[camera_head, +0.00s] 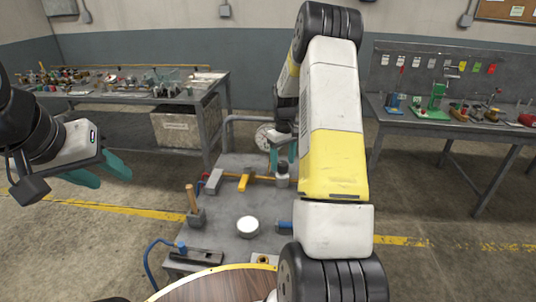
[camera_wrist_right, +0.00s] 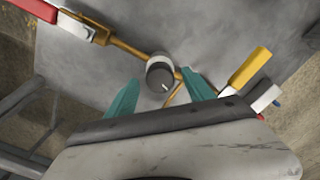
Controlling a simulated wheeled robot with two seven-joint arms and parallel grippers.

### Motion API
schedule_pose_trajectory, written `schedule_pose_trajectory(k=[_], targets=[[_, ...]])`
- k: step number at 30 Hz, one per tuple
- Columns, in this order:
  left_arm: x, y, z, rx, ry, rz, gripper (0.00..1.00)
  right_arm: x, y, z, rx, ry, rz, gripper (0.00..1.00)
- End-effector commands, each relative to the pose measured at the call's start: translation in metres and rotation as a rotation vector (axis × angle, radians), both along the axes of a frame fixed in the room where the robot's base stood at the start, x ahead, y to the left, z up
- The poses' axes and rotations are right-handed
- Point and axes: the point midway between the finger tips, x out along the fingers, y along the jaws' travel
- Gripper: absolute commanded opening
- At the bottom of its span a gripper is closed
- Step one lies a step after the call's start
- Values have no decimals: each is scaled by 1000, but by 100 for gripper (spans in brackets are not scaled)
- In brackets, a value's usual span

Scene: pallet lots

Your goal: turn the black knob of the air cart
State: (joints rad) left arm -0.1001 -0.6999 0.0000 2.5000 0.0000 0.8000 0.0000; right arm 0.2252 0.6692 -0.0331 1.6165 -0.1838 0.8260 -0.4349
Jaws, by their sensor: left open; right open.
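The dark round knob (camera_head: 282,174) stands on the brass pipe of the grey air cart (camera_head: 225,240). My right gripper (camera_head: 282,156) is open above the knob in the head view. In the right wrist view its teal fingers (camera_wrist_right: 160,92) lie on either side of the knob's near edge; I cannot tell whether they touch it. My arm hides part of the cart. My left gripper (camera_head: 108,173) is open and empty, left of the cart.
The cart bears a yellow lever (camera_head: 245,181), a wooden-handled tool (camera_head: 192,200), a white round part (camera_head: 247,226) and a pressure gauge (camera_head: 264,138). A workbench (camera_head: 217,85) stands behind left, another (camera_head: 450,127) at right.

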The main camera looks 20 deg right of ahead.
Motion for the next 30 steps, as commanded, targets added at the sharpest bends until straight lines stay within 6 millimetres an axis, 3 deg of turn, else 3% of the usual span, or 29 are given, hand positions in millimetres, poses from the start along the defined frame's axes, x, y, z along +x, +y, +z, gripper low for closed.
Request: schedule_pose_trajectory(k=[11, 21, 26, 30], targets=[[0, 0, 0, 0, 0, 0, 44, 0, 0, -10, 0, -1, 0, 61], [0, 0, 0, 0, 0, 0, 44, 0, 0, -9, -1, -1, 0, 0], [0, 0, 0, 0, 0, 0, 44, 0, 0, -9, -1, -1, -56, 0], [0, 0, 0, 0, 0, 0, 44, 0, 1, -9, -1, -1, -228, 0]])
